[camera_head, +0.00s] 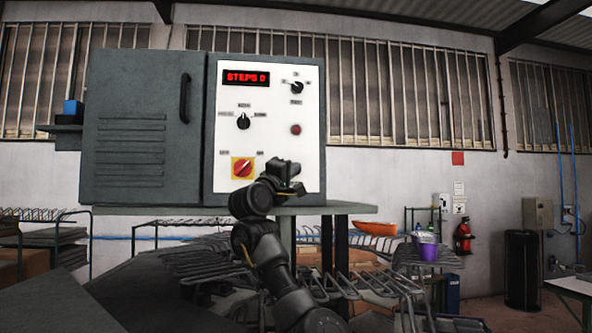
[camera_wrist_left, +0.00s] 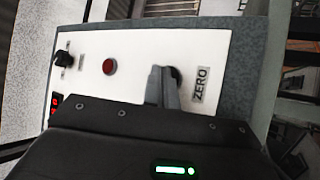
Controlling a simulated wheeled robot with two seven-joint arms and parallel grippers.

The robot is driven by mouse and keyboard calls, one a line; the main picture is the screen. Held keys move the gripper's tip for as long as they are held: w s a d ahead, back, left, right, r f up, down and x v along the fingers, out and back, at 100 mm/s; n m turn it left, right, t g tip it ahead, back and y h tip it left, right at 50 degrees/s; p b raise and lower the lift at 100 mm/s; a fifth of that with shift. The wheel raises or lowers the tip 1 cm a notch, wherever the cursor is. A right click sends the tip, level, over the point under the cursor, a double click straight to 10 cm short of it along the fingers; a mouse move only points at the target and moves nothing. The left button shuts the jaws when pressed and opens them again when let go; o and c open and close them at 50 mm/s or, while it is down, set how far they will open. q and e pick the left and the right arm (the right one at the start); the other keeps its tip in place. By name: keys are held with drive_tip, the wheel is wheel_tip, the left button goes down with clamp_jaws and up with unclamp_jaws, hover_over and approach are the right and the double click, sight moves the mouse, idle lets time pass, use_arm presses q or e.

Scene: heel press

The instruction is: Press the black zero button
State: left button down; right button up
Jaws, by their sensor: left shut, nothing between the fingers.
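The black zero button (camera_wrist_left: 178,76) shows in the left wrist view beside its ZERO label (camera_wrist_left: 201,84), partly covered by my fingers. In the head view my gripper hides it on the white control panel (camera_head: 225,115). My left gripper (camera_head: 287,172) is shut and empty, in front of the panel's lower right part. In the left wrist view its closed fingers (camera_wrist_left: 161,82) overlap the button's edge; I cannot tell whether they touch it. The red display (camera_head: 246,78) reads STEPS 0. My right gripper is not in view.
A red button (camera_head: 295,129) sits above my gripper. Black selector knobs (camera_head: 243,121) and (camera_head: 297,87) and a red rotary switch (camera_head: 243,168) on yellow are also on the panel. The grey cabinet door (camera_head: 135,125) is shut. A ledge (camera_head: 340,208) juts below the panel.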

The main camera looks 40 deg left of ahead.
use_arm(q)
drive_tip(key=shift+s+d+b, duration=0.5)
drive_tip(key=shift+d+b, duration=0.1)
drive_tip(key=shift+b, duration=0.25)
drive_tip(key=shift+f, duration=0.1)
drive_tip(key=s+d+b, duration=0.1)
drive_tip(key=d, duration=0.1)
drive_tip(key=s+d+b, duration=0.2)
